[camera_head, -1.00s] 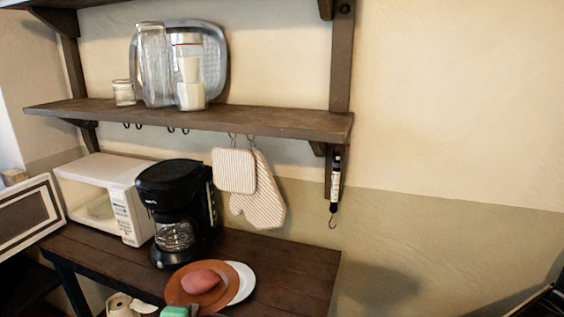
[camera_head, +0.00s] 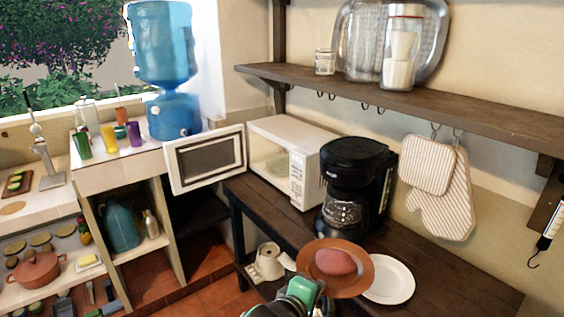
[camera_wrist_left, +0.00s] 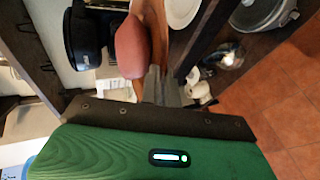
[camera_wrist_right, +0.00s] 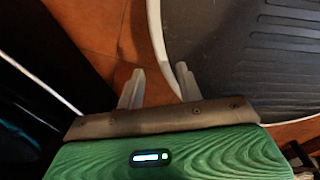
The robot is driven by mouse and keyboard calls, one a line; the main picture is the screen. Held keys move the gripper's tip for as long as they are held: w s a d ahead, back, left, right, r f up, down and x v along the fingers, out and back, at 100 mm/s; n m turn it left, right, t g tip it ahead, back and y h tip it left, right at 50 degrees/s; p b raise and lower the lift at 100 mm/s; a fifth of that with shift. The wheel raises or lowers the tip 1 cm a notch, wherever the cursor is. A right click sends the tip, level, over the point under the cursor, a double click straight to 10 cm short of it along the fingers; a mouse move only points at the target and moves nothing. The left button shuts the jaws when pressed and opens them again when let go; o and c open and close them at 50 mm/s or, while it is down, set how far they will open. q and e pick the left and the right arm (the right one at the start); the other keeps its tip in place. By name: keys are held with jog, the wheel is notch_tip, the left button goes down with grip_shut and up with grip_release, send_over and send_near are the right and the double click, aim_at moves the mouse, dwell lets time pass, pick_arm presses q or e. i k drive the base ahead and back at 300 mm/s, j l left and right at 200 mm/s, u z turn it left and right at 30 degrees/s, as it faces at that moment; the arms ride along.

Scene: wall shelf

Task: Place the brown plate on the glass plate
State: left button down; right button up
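The brown plate (camera_head: 361,277) carries a reddish potato-like food (camera_head: 335,262). My left gripper (camera_head: 314,287) holds the plate's near left rim. In the left wrist view its fingers (camera_wrist_left: 156,84) close on the rim of the brown plate (camera_wrist_left: 181,52), beside the reddish food (camera_wrist_left: 132,46). The plate overlaps a white plate (camera_head: 396,282) in the head view; I cannot tell its height above the table. A glass plate (camera_head: 277,165) lies inside the white microwave (camera_head: 312,163), partly hidden. My right gripper (camera_wrist_right: 160,84) is open and empty; it is outside the head view.
The open microwave door (camera_head: 204,159) swings left. A black coffee maker (camera_head: 352,190) stands right of the microwave. A shelf (camera_head: 400,97) with hanging mitts (camera_head: 445,205) is above. A counter with a blue water jug (camera_head: 163,45) and cups is left. A white kettle-like item (camera_head: 267,262) sits lower.

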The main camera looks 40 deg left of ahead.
aim_at(286, 164)
jog(key=i+j, duration=0.15)
jog(key=j, duration=0.2)
jog(key=i+j, duration=0.15)
jog(key=j, duration=0.25)
jog(key=i+j, duration=0.15)
jog(key=j, duration=0.2)
jog(key=i+j, duration=0.15)
jog(key=j, duration=0.2)
jog(key=i+j, duration=0.45)
jog(key=j, duration=0.15)
jog(key=i+j, duration=0.5)
jog(key=j+u, duration=0.05)
jog(key=j, duration=0.1)
